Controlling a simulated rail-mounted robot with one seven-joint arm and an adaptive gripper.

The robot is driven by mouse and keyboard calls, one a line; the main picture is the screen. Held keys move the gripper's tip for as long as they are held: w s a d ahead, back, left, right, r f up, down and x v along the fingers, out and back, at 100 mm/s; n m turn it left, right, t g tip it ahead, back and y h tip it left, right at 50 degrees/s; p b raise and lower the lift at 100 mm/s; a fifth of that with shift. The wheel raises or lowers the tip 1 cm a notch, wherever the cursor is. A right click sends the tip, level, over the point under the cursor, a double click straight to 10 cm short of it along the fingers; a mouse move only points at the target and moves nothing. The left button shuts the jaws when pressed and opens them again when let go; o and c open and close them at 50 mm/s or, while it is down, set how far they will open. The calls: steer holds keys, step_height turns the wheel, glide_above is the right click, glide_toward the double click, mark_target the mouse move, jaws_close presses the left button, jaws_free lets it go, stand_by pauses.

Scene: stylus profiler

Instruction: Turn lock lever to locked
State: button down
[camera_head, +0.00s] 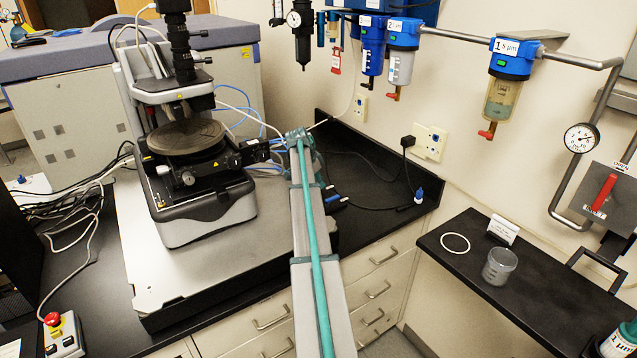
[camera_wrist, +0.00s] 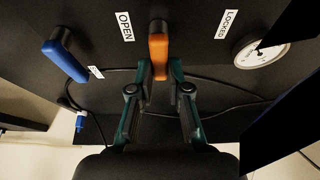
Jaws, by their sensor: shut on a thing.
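The lock lever, an orange handle (camera_wrist: 158,46), stands out from a dark panel (camera_wrist: 190,45) in the wrist view. It sits between an OPEN label (camera_wrist: 125,26) on its left and a LOCKED label (camera_wrist: 228,24) on its right. My gripper (camera_wrist: 159,76) is shut on the lever, with one teal finger on each side of it. In the head view my gripper (camera_head: 298,137) is at the far end of my arm, beside the profiler's stage (camera_head: 187,137). I cannot make out the orange lever there.
A blue lever (camera_wrist: 66,58) is left of the orange one, and a round gauge (camera_wrist: 262,48) is at the right. In the head view, the stylus profiler (camera_head: 205,222) stands left of my arm. Filters (camera_head: 503,95) and a red valve handle (camera_head: 604,192) are on the right.

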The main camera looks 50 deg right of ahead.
steer(key=shift+f, duration=0.1)
steer(key=shift+w+n+t+b, duration=0.15)
steer(key=shift+n+t+b, duration=0.25)
steer(key=shift+n+b, duration=0.6)
steer(key=n, duration=0.1)
steer(key=n+t+b, duration=0.1)
steer(key=shift+w+n, duration=0.25)
steer(key=shift+n, duration=0.15)
steer(key=n+t+b, duration=0.1)
steer(key=n, duration=0.1)
steer(key=w+n, duration=0.1)
steer(key=n, duration=0.1)
steer(key=shift+n+t+b, duration=0.3)
steer(key=shift+t+b, duration=0.05)
steer(key=shift+t, duration=0.05)
steer(key=n, duration=0.1)
steer(key=n+t, duration=0.1)
steer(key=n, duration=0.1)
steer(key=n+y+b, duration=0.1)
steer(key=shift+w+a, duration=0.3)
steer(key=shift+w, duration=0.05)
steer(key=shift+w+a+n+t+y+b, duration=0.2)
steer(key=shift+n+y, duration=0.25)
steer(key=shift+n, duration=0.7)
steer(key=shift+w+a+n+t+y+b, duration=0.1)
steer(key=shift+a+n+t+y+b, duration=0.25)
steer(key=shift+n, duration=0.8)
steer(key=shift+d, duration=0.15)
steer(key=c, duration=1.1)
jaws_free()
